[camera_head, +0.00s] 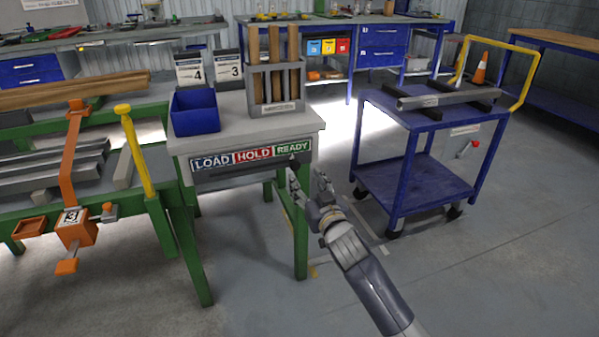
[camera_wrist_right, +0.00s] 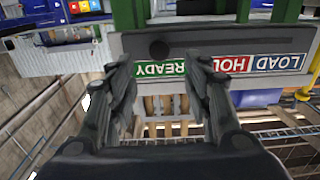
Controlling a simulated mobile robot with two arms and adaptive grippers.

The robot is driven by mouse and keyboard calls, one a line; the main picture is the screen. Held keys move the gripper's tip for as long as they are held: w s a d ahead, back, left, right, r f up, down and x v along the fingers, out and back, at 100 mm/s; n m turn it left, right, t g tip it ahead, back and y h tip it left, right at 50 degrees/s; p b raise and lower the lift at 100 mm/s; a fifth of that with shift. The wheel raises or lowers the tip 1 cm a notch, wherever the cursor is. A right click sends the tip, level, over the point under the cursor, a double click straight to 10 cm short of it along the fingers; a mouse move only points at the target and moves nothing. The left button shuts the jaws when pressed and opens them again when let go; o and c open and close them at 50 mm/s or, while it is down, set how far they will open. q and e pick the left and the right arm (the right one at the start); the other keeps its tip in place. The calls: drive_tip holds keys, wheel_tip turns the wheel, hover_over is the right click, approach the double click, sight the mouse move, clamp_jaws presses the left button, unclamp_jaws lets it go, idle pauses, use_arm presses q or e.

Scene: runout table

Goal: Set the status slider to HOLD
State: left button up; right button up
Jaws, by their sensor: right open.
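The status strip (camera_head: 252,154) runs along the front edge of a small grey table, with blue LOAD, red HOLD and green READY from left to right. A dark round slider knob (camera_wrist_right: 158,49) sits at the READY section; in the head view it shows small and dark (camera_head: 295,163) at the right end. In the right wrist view the strip (camera_wrist_right: 220,65) appears upside down. My right gripper (camera_head: 307,178) is open, just in front of the READY end. In its wrist view the knob lies between and beyond the fingertips (camera_wrist_right: 158,68), apart from them. My left gripper is not in view.
On the small table (camera_head: 225,140) stand a blue bin (camera_head: 195,112), a grey rack (camera_head: 277,88) with wooden pieces, and number cards. A blue cart (camera_head: 418,187) stands to the right. A green frame with a yellow-topped post (camera_head: 137,150) is at left.

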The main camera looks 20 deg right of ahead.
sight(295, 166)
drive_tip(key=w+b, duration=0.1)
drive_tip(key=w, duration=0.4)
drive_tip(key=shift+w+a+f, duration=0.1)
drive_tip(key=shift+w, duration=0.95)
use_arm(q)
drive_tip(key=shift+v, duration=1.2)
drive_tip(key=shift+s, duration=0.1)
use_arm(e)
drive_tip(key=shift+a, duration=0.1)
clamp_jaws()
